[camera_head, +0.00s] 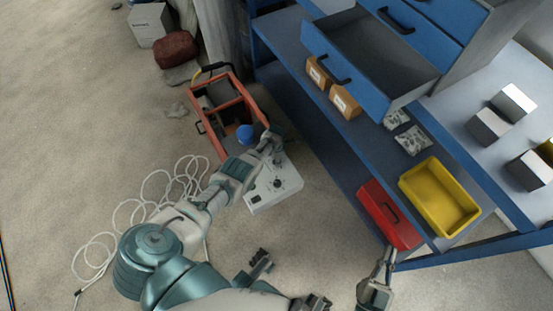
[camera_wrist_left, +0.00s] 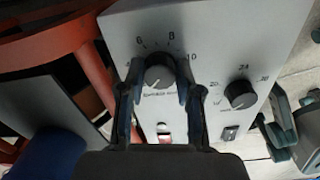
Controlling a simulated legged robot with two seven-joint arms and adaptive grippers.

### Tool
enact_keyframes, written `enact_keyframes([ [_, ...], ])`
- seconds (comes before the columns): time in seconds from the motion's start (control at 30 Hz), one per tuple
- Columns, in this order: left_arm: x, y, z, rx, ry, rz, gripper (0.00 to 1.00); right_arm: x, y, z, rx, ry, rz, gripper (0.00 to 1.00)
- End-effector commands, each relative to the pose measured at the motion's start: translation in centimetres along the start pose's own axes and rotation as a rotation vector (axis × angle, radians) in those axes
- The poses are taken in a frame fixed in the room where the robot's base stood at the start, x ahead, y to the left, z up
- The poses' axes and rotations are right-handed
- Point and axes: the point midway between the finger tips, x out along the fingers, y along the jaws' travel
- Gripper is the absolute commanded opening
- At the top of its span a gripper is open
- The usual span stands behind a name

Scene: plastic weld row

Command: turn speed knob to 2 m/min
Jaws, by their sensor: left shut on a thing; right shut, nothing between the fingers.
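The white control box (camera_head: 278,186) stands on the floor below the blue bench. In the left wrist view its speed knob (camera_wrist_left: 159,74) is black with a grey face, and numbers including 6, 8 and 10 show around it. A pale mark on the knob points to the lower left; the number there is hidden. My left gripper (camera_head: 272,146) is at the box, its two dark fingers on either side of the speed knob and shut on it. My right gripper (camera_head: 388,258) is shut and empty, near the red bin, away from the box.
A second black knob (camera_wrist_left: 241,94) and a switch (camera_wrist_left: 229,133) sit right of the speed knob. An orange tool tote (camera_head: 226,106) stands close behind the box. A white cable (camera_head: 150,190) lies looped on the floor. A red bin (camera_head: 388,215) is at the bench's lower shelf.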

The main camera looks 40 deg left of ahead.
Motion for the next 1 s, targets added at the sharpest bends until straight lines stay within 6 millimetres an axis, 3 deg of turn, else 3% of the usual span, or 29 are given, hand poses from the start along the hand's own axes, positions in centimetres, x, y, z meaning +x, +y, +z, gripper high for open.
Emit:
enact_keyframes([
  [0.07,-0.2,0.3,0.3,-0.001,-0.009,0.009,0.00,0.0,0.0,0.0,0.000,0.000,0.000,0.00],
  [0.1,-0.2,0.3,0.3,-0.001,-0.009,0.009,0.39,0.0,0.0,0.0,0.000,0.000,0.000,0.00],
  [0.2,-0.2,0.3,0.2,-0.001,-0.008,0.008,0.59,0.0,0.0,0.0,0.000,0.000,0.000,0.00],
  [0.63,-0.4,0.2,0.2,0.001,-0.005,0.004,0.59,-0.2,-0.1,-0.1,-0.001,0.001,-0.002,0.00],
  [0.87,-2.1,0.2,0.3,0.002,-0.007,0.004,0.59,-0.2,-0.1,-0.1,0.000,0.002,-0.002,0.00],
  [1.0,-4.0,0.2,0.1,0.000,-0.007,0.006,0.59,-0.2,-0.1,-0.1,0.000,0.002,-0.001,0.00],
])
